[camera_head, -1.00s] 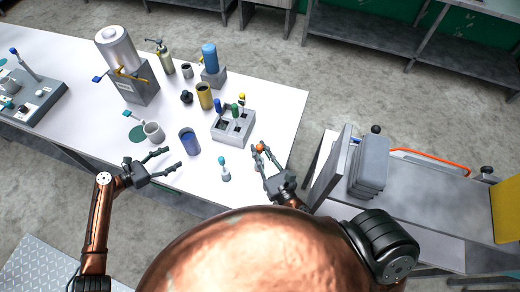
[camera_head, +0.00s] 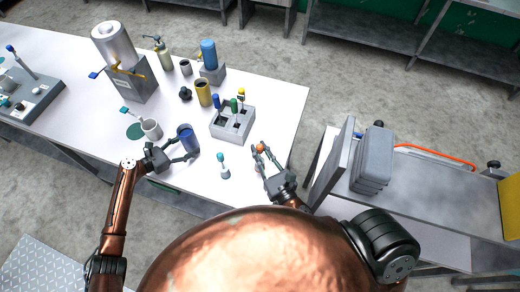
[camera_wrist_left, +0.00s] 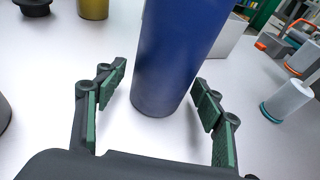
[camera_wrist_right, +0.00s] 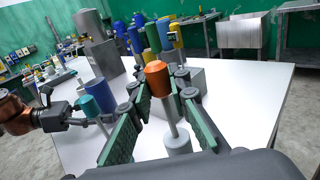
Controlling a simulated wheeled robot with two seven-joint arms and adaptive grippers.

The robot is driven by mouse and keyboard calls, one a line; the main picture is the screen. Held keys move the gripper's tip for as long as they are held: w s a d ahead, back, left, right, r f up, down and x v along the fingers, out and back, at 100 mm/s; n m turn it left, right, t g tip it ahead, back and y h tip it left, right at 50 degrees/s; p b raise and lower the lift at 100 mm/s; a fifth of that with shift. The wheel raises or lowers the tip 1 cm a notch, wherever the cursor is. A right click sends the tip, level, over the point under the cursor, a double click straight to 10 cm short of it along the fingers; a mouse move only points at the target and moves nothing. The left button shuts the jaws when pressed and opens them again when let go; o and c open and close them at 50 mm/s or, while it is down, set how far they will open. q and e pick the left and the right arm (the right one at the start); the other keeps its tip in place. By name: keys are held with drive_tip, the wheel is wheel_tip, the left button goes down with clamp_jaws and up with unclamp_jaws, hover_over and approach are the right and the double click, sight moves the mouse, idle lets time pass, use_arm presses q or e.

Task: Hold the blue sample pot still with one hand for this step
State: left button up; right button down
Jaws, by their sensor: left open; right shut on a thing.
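The blue sample pot (camera_head: 187,136) stands upright on the white table. In the left wrist view the pot (camera_wrist_left: 177,55) rises between the two fingers. My left gripper (camera_head: 187,150) is open with its fingers on either side of the pot; gaps show between the pads and the pot in the left wrist view. My right gripper (camera_head: 262,158) is shut on an orange-topped tool (camera_wrist_right: 157,78) with a thin rod and grey lower end, at the table's right side.
A grey cup (camera_head: 151,129) stands just left of the pot. A teal-topped tool (camera_head: 223,166) stands between the grippers. A grey holder (camera_head: 232,125) with several coloured tools and a yellow pot (camera_head: 203,93) are behind.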

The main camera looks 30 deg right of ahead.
use_arm(q)
drive_tip(key=shift+d, duration=0.1)
drive_tip(key=shift+c, duration=0.5)
idle(0.5)
idle(0.6)
drive_tip(key=c, duration=0.8)
idle(1.1)
